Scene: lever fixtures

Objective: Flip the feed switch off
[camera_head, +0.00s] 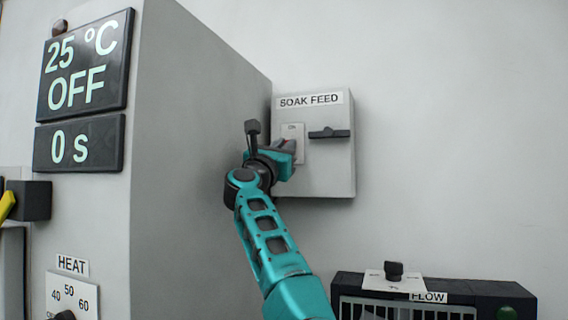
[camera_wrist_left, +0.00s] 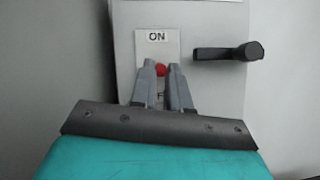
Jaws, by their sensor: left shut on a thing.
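The feed switch is on a grey box labelled SOAK FEED (camera_head: 325,178) on the wall. Its pale plate (camera_head: 292,130) reads ON at the top. In the left wrist view a red switch tip (camera_wrist_left: 160,70) shows between my fingertips, below the ON label (camera_wrist_left: 157,37). My left gripper (camera_head: 287,149) is at the plate; in the left wrist view its grey fingers (camera_wrist_left: 161,76) are shut on the switch lever. The lower part of the switch plate is hidden behind the fingers. My right gripper is in neither view.
A black handle (camera_head: 329,133) sticks out of the box to the right of the switch. A large grey cabinet (camera_head: 195,120) with displays reading 25 °C, OFF and 0 s stands close on the left. A dark FLOW unit (camera_head: 470,288) is at lower right. The wall between is clear.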

